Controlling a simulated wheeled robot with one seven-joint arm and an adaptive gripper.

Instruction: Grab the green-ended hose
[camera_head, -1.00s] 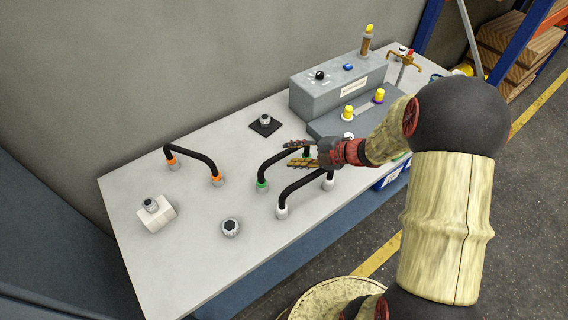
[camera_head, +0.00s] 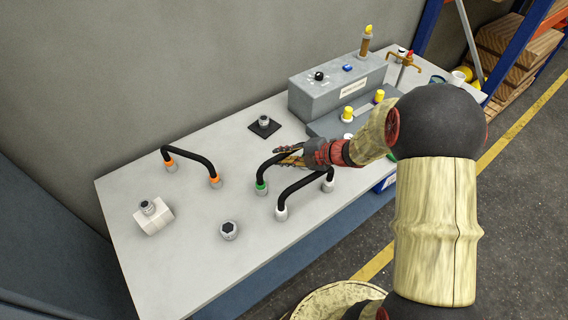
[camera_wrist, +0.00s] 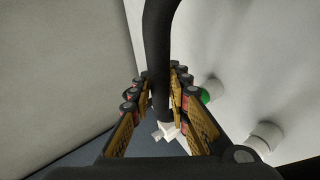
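The green-ended hose (camera_head: 275,162) is a black arch. Its green collar (camera_head: 261,187) is at its front left foot on the table; its far end is hidden behind my gripper. My gripper (camera_head: 286,157) is at the top of this arch. In the wrist view the black hose (camera_wrist: 160,60) runs between my two fingers, with the fingertips close on both sides. I cannot tell whether they press on it. The green collar (camera_wrist: 205,96) shows just right of the right finger.
A white-ended hose (camera_head: 304,183) arches close in front, its white collar (camera_wrist: 265,137) at lower right in the wrist view. An orange-ended hose (camera_head: 190,156) stands left. A grey control box (camera_head: 337,85) is behind. The left of the table (camera_head: 180,240) holds a few fittings.

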